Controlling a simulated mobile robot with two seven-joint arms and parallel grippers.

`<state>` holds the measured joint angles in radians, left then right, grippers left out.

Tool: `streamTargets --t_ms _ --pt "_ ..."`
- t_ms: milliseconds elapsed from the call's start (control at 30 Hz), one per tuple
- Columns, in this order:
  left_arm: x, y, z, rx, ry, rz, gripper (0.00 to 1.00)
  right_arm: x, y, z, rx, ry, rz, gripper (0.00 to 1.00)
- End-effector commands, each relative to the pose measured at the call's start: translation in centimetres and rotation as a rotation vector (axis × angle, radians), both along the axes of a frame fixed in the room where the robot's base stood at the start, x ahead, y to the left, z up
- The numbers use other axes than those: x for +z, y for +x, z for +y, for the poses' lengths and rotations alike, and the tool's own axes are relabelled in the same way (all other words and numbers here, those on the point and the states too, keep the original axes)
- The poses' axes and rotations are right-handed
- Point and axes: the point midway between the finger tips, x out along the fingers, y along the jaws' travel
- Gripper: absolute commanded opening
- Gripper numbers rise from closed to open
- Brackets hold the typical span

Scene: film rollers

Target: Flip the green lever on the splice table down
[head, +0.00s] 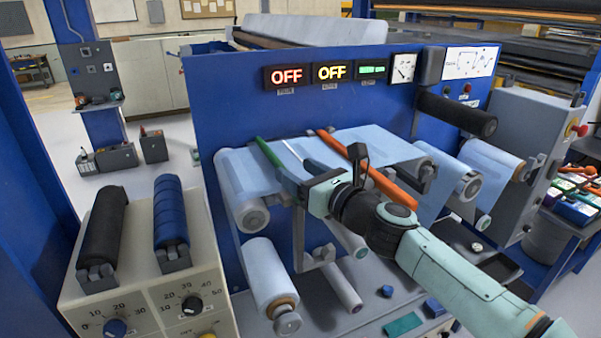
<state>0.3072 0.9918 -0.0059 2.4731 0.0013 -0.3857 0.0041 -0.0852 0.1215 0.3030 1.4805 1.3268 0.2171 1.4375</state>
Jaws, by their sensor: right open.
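The green lever (268,152) is at the left end of the splice table (385,146), slanting from upper left to lower right. Its lower end is close to my right gripper and partly hidden there. My right gripper (303,178) reaches in from the lower right, over the splice table's front edge. It is open, its fingers pointing left toward the lever's lower end. I cannot tell whether they touch it. An orange bar (368,170) slants across the table behind the gripper. My left gripper is not in view.
Film rolls (270,275) hang below the table. A control box with knobs (150,295) stands at front left. A black roller (455,112) juts out at right.

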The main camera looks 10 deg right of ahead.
Motion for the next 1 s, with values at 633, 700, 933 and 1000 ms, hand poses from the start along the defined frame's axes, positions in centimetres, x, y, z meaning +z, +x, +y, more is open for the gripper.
streamTargets --t_ms 633,700,933,1000 --pt "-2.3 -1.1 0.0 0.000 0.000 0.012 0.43 0.0 -9.8 -6.6 -0.004 -0.001 0.000 0.62" --pt "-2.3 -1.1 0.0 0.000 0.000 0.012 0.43 0.0 -10.4 -6.9 -0.002 -0.002 -0.001 0.62" --pt "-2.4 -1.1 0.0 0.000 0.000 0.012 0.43 0.0 -11.1 -7.4 -0.001 0.000 0.000 0.62" --pt "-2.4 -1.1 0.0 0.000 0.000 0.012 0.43 0.0 -11.1 -7.4 -0.001 0.000 0.000 0.62"
